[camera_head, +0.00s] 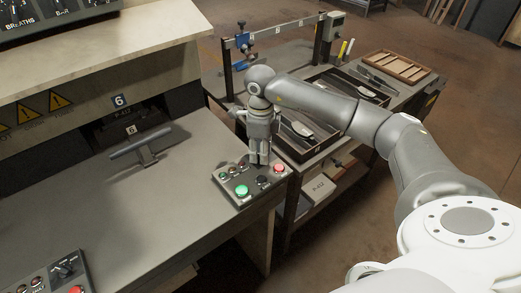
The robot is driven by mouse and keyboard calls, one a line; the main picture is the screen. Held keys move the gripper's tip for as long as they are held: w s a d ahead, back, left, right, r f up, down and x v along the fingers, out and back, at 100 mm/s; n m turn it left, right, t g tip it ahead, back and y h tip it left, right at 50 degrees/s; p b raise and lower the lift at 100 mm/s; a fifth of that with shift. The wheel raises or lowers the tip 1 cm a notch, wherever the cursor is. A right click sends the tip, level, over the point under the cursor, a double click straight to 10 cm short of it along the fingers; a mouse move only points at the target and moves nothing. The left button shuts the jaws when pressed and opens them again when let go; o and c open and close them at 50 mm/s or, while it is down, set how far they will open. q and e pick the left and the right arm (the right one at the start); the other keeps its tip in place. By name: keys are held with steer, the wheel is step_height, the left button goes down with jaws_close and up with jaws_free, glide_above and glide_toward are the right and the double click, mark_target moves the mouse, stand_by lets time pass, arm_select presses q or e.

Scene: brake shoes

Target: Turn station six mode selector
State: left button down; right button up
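The station six control panel (228,173) is a grey box at the right front of the bench marked 6. It carries a green button (242,191), a red button (278,169), small indicators and a black knob (262,181), which looks like the mode selector. My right gripper (259,161) points down over the back of the panel, just behind the black knob. Its fingers look close together with nothing visible between them. Whether the tips touch the panel, I cannot tell. My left gripper is out of view.
Another control panel (58,274) is at the lower left. A side table at the right holds dark trays and a wooden tray (396,67). The bench middle is clear.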

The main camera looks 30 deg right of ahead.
steer(key=shift+r, duration=0.15)
step_height(320, 180, up, 12)
stand_by(0.5)
